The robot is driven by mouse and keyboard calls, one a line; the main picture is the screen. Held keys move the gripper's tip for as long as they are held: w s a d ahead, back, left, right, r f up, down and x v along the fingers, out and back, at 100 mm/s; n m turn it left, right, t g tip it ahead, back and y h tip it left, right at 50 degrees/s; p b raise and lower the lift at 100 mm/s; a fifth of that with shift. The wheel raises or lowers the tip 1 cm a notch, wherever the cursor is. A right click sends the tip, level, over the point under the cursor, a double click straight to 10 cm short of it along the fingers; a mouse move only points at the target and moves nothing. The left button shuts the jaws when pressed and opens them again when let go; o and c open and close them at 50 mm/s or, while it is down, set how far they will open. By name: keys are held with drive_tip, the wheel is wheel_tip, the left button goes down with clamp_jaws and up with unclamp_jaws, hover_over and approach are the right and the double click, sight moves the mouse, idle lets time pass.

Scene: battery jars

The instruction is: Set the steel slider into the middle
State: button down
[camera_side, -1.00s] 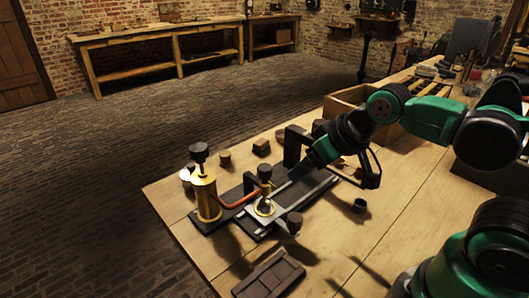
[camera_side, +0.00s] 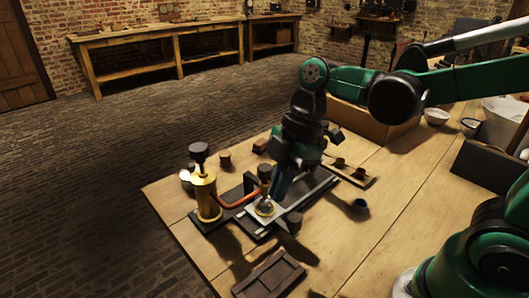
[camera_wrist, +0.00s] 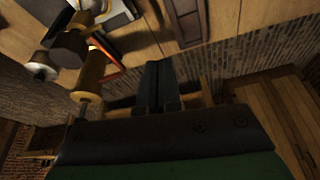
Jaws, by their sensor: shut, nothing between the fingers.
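A bright steel slider plate (camera_side: 285,208) lies in a dark track on the black base (camera_side: 235,195) on the bench. A small brass-rimmed piece (camera_side: 264,208) sits on its near end. My gripper (camera_side: 278,192) points down just above the slider, right of the dark knob (camera_side: 265,172); whether it touches is hard to tell. The fingers are shut with nothing between them. In the wrist view the shut fingers (camera_wrist: 158,85) show at the centre, and a pale plate (camera_wrist: 115,15) is partly cut off at the top. The slider's far end is hidden by my arm.
A brass pump cylinder (camera_side: 207,195) with a dark knob stands at the base's left end, with a red-orange tube (camera_side: 238,200) beside it. A dark tray (camera_side: 268,275) lies in front.

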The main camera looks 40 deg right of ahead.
drive_tip(key=x, duration=0.7)
drive_tip(key=shift+a+f, duration=0.1)
drive_tip(key=shift+f, duration=0.65)
drive_tip(key=shift+s+d, duration=0.2)
drive_tip(key=shift+d, duration=0.7)
drive_tip(key=shift+s+d, duration=0.2)
drive_tip(key=shift+d, duration=0.75)
drive_tip(key=d, duration=0.8)
drive_tip(key=shift+r, duration=0.1)
